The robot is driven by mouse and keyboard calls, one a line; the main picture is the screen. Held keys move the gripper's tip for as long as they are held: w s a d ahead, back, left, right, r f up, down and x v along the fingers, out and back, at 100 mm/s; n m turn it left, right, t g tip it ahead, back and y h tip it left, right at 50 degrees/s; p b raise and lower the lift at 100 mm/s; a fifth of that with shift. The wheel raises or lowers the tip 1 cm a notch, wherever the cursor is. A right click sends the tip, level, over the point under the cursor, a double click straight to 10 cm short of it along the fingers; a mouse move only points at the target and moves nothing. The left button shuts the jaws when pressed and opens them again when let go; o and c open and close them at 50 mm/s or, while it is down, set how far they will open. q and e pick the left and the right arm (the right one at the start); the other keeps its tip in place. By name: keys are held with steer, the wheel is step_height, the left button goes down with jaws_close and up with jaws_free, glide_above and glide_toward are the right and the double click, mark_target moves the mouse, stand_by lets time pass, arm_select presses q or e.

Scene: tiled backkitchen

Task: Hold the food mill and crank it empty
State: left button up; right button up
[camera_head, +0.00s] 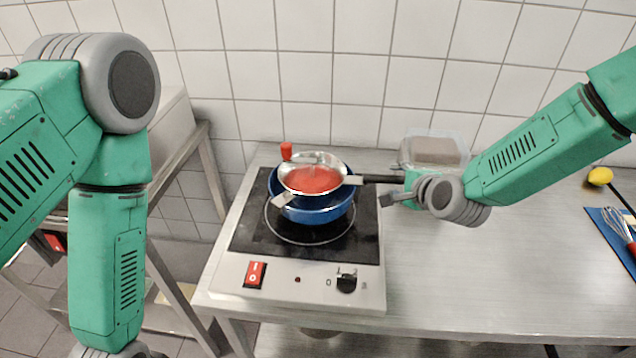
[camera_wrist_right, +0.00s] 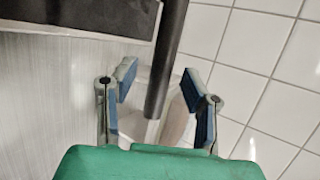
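The food mill (camera_head: 325,162) is a silver bowl holding red sauce (camera_head: 313,181). It rests on a blue pot (camera_head: 318,214) on the hob. Its crank's red knob (camera_head: 286,151) stands up at the back left. Its black handle (camera_head: 380,179) points right. My right gripper (camera_head: 398,187) is at the handle's end. In the right wrist view, the gripper's blue-padded fingers (camera_wrist_right: 158,84) are apart, with the dark handle (camera_wrist_right: 166,60) between them and gaps on both sides. My left arm hangs at the left; its gripper is below the picture.
The hob (camera_head: 300,281) has a red switch and a black dial. A clear container (camera_head: 433,150) stands behind my right gripper. The steel counter (camera_head: 470,275) is clear at front right.

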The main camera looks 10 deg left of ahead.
jaws_close()
steer(key=shift+r, duration=0.15)
steer(key=shift+r, duration=0.15)
stand_by(0.5)
